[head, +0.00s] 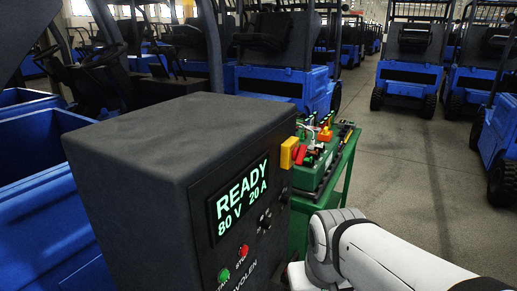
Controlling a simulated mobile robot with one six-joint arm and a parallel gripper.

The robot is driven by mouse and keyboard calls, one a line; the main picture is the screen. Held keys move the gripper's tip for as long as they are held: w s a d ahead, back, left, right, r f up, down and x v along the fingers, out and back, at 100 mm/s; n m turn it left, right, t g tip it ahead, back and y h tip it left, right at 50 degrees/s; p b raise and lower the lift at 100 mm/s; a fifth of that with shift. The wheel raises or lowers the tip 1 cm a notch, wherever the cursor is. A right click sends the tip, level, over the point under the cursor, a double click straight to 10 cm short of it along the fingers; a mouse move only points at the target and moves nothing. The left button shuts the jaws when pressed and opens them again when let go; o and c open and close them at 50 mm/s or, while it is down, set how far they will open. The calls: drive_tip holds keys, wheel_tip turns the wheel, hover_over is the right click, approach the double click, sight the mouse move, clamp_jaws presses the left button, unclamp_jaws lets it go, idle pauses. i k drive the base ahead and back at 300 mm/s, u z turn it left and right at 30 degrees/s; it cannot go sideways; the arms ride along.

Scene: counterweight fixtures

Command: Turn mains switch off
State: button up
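A dark grey charger cabinet (150,140) stands in the left and middle of the head view. Its lit display (240,202) reads READY, 80 V, 20 A. A yellow block (288,153) with a red part (300,155) sticks out near the top of the panel's far edge; it looks like the mains switch. Its exact setting cannot be read at this steep angle. A green button (224,275), a red button (243,251) and a dark knob (264,221) are lower on the panel. My white arm comes in from the lower right, in front of the cabinet; my gripper does not show.
A green cart (340,165) with tools and coloured parts on top stands just behind the panel. Blue trucks (285,85) fill the left and back, with more on the right (410,70). Grey floor (400,165) is clear to the right of the cart.

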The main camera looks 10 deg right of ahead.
sight(298, 154)
drive_tip(key=k, duration=0.5)
drive_tip(key=z, duration=0.4)
drive_tip(key=i, duration=1.1)
drive_tip(key=z, duration=0.65)
